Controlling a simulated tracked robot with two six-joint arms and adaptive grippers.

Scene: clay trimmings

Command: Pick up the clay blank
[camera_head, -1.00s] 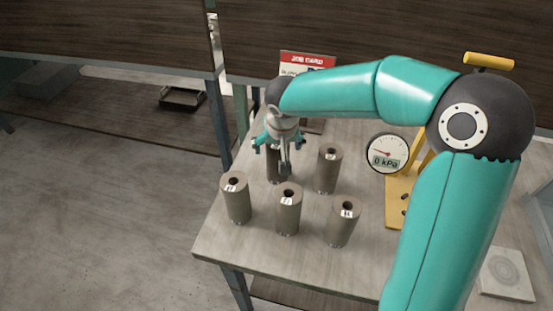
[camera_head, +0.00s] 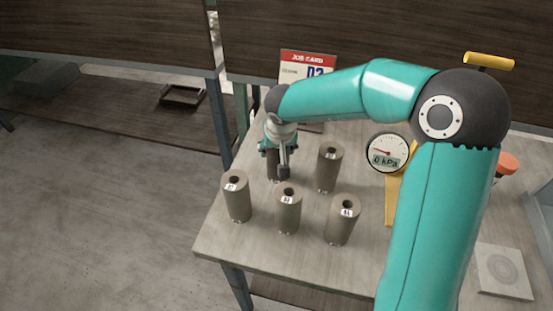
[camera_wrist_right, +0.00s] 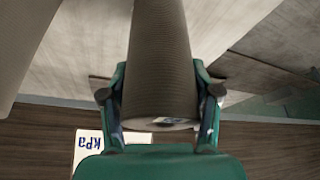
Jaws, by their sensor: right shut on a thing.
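Several grey-brown cylindrical clay blanks with a top hole and small label stand upright on the table: front left (camera_head: 237,203), front middle (camera_head: 288,214), front right (camera_head: 340,227) and back right (camera_head: 326,173). My right gripper (camera_head: 277,150) points down at the back-left blank (camera_head: 272,166), partly hidden behind it. In the right wrist view my right gripper (camera_wrist_right: 160,100) has a finger on each side of this blank (camera_wrist_right: 160,55) and is shut on it. I cannot tell whether its base touches the table. My left gripper is not in view.
A job card (camera_head: 318,72) stands at the table's back; its code is partly legible. A gauge reading 0 kPa (camera_head: 387,152) stands right of the blanks on a yellow stand (camera_head: 393,200). A pale square plate (camera_head: 503,272) lies at right. The table's front left (camera_head: 225,245) is clear.

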